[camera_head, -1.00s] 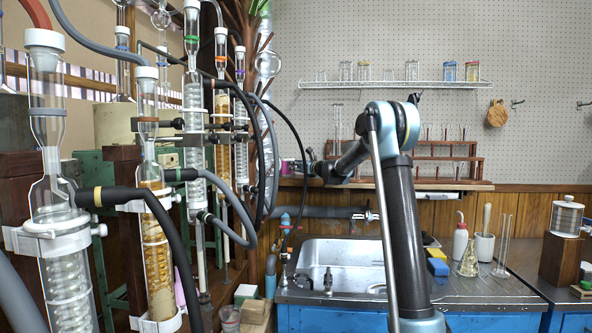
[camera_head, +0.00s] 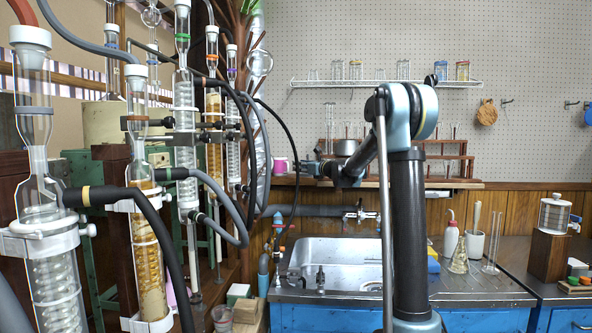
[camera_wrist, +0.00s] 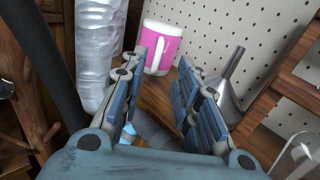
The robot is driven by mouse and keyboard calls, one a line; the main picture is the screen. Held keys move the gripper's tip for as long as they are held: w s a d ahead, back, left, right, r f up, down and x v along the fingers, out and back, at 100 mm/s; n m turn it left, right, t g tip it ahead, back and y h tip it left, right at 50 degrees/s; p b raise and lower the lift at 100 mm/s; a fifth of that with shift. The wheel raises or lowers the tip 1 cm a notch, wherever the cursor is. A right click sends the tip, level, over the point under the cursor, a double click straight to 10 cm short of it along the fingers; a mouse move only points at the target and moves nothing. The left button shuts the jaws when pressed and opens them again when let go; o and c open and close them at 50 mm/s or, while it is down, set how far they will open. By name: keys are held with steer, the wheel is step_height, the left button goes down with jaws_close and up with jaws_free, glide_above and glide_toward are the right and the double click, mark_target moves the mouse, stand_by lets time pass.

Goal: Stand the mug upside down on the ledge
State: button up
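The pink and white mug (camera_wrist: 165,49) stands on the wooden ledge (camera_wrist: 155,97) beyond my fingers, its white handle towards me. In the head view the mug (camera_head: 280,165) shows as a small pink shape left of my gripper (camera_head: 308,168), on the ledge (camera_head: 400,184). I cannot tell surely which end of it is up. In the wrist view my gripper (camera_wrist: 155,75) is open and empty, its fingers spread with the mug ahead of the gap, apart from it.
A metal funnel (camera_wrist: 230,82) stands right of my fingers, near a wooden rack (camera_head: 445,158). A pale ribbed column (camera_wrist: 100,45) and dark hose (camera_wrist: 62,70) are close on the left. Pegboard rises behind; a sink (camera_head: 335,258) lies below.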

steer(key=shift+v, duration=0.8)
steer(key=shift+s, duration=0.1)
steer(key=s+d+f+n+g+h, duration=0.15)
steer(key=s+f+n, duration=0.3)
steer(key=s, duration=0.55)
steer(key=s+d+f+n+g+h, duration=0.1)
steer(key=s+d+f+n+g, duration=0.2)
steer(key=s+n, duration=0.45)
steer(key=s+d+f+n+g+h, duration=0.1)
steer(key=s+d+f+n+g, duration=0.2)
steer(key=s, duration=0.8)
steer(key=s+d+f+n+g+h, duration=0.1)
steer(key=s+d+f+n, duration=0.3)
steer(key=s+f, duration=0.4)
steer(key=s+d+f+n+g+h, duration=0.1)
steer(key=s+d+f+n+h, duration=0.3)
steer(key=s+d+f, duration=0.3)
steer(key=s+d+f+n+g+h, duration=0.1)
steer(key=s+d+f+n+h, duration=0.2)
steer(key=s, duration=1.3)
step_height(320, 180, down, 6)
steer(key=d+n, duration=0.1)
steer(key=d, duration=0.2)
steer(key=shift+f, duration=0.2)
steer(key=shift+w+g+h, duration=0.1)
steer(key=shift+g+h, duration=0.15)
steer(key=shift+w+f, duration=0.2)
steer(key=shift+w, duration=0.15)
